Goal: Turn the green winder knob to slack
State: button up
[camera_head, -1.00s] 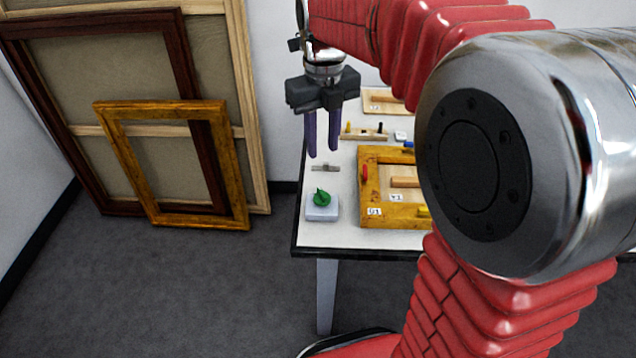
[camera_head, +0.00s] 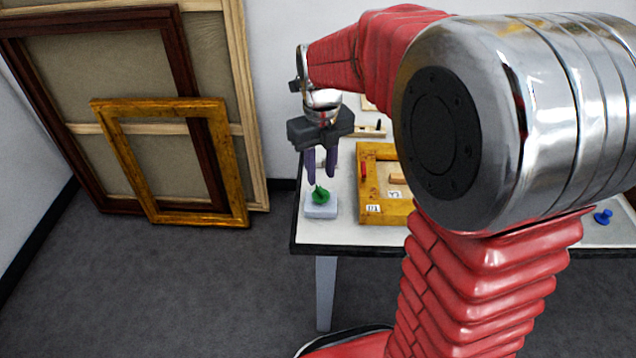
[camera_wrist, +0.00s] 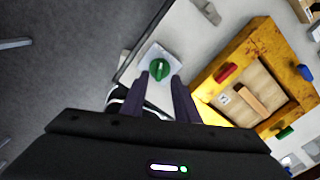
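The green winder knob (camera_head: 320,195) sits on a pale block (camera_head: 320,210) at the left front of the white table. In the wrist view the green knob (camera_wrist: 159,69) shows a raised pointer ridge, on its pale block (camera_wrist: 165,55). My gripper (camera_head: 321,180) points down just above the knob, its dark purple fingers apart. In the wrist view my gripper (camera_wrist: 164,82) has its fingertips near the two sides of the knob, with nothing held. Whether the fingertips touch the knob cannot be told.
A gilt frame (camera_head: 375,216) with red and other coloured pieces lies right of the knob; it also shows in the wrist view (camera_wrist: 213,90). A blue knob-shaped item (camera_head: 603,216) is at the far right. Large picture frames (camera_head: 233,170) lean on the wall, left.

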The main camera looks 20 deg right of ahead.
aim_at(320, 188)
jog(key=shift+f, duration=2.35)
jog(key=shift+c, duration=0.5)
grip_shut()
jog(key=shift+a, duration=0.15)
